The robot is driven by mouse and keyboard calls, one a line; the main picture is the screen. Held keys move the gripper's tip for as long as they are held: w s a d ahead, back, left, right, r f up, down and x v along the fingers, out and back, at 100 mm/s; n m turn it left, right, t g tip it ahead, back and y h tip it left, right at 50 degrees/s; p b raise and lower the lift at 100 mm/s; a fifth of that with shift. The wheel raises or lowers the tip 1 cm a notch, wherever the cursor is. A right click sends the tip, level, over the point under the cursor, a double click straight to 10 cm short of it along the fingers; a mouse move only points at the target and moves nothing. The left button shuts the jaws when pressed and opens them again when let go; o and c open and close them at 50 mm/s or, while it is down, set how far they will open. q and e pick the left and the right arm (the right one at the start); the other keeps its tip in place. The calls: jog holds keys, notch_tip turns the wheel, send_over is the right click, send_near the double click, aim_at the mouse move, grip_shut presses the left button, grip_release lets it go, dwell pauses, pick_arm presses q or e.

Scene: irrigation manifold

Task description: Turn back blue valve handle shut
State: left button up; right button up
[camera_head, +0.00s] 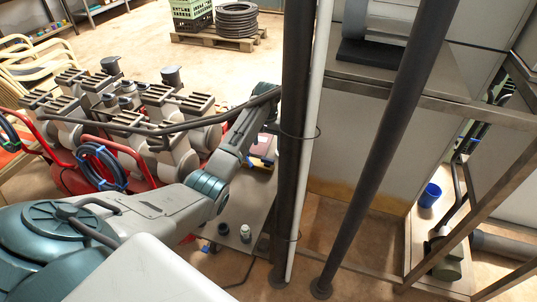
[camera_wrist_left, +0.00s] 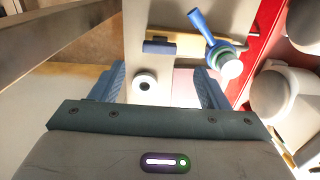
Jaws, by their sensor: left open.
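In the left wrist view, a blue valve handle (camera_wrist_left: 201,27) sticks up and left from a teal-ringed valve with a white rounded end (camera_wrist_left: 232,68). My left gripper (camera_wrist_left: 158,68) is open, with its two blue fingers apart and nothing held between them. The handle lies beyond the right finger, apart from it in the picture. In the head view, my left arm reaches toward a small panel, where a bit of blue (camera_head: 260,161) shows beside a yellow piece; I cannot tell whether this is the handle. My left fingers are hidden there. My right gripper is not in view.
A blue block (camera_wrist_left: 160,46) sits on a yellow bar, and a white round fitting (camera_wrist_left: 145,84) shows between my fingers. A dark pole (camera_head: 292,130) stands close right of my forearm. Grey machines (camera_head: 150,120) crowd the left. A blue bucket (camera_head: 429,195) stands at right.

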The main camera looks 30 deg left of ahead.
aim_at(268, 159)
pick_arm(q)
notch_tip(268, 159, down, 8)
jog(key=shift+r, duration=0.1)
jog(key=c, duration=1)
